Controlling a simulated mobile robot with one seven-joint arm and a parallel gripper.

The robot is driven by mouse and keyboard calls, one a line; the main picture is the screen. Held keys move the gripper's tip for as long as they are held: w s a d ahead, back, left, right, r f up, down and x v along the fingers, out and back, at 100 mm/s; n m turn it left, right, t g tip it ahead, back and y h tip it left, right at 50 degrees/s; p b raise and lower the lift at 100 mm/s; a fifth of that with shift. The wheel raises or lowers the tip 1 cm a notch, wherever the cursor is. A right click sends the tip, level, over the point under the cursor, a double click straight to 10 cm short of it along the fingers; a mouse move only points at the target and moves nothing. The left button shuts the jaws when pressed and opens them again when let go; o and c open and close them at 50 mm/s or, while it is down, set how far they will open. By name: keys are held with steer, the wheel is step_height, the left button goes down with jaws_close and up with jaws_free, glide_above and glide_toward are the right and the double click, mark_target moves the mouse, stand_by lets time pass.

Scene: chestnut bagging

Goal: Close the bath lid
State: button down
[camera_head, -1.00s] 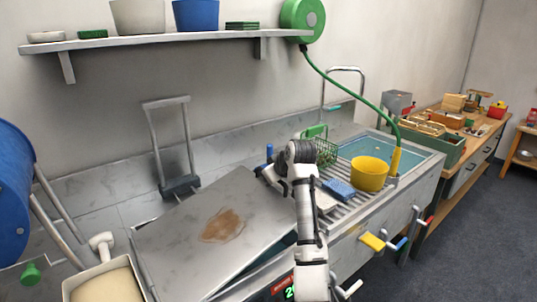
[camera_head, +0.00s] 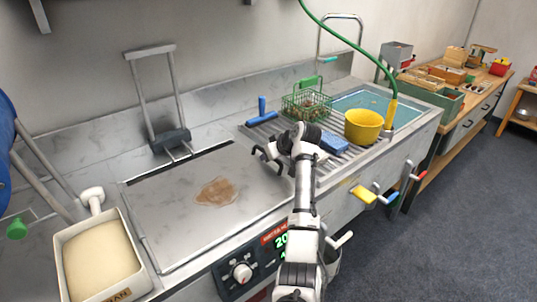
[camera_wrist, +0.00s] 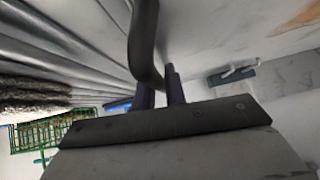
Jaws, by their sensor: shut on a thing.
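The bath lid (camera_head: 185,228) is a grey metal plate with a brown stain. It lies flat, or very nearly so, over the bath in the head view. My gripper (camera_head: 268,156) is at the lid's right end. In the wrist view my gripper (camera_wrist: 160,92) is shut on a dark curved bar, the lid handle (camera_wrist: 144,40), with the lid's underlying surface (camera_wrist: 215,45) beside it. The bath's inside is hidden beneath the lid. Whether the lid touches the rim all round I cannot tell.
A ribbed drainer right of the lid holds a green wire basket (camera_head: 306,103), a blue sponge (camera_head: 334,143) and a yellow bucket (camera_head: 363,126). A tan-filled bin (camera_head: 98,262) stands at the left front. A metal frame (camera_head: 153,95) rises behind the lid.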

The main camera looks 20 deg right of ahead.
steer(key=c, duration=1.5)
jaws_free()
steer(key=shift+d+f, duration=0.1)
steer(key=shift+f, duration=0.4)
steer(key=shift+o, duration=0.2)
steer(key=shift+r, duration=0.15)
steer(key=b+v, duration=0.3)
steer(key=v, duration=1)
steer(key=shift+s+r, duration=0.2)
steer(key=shift+r, duration=0.2)
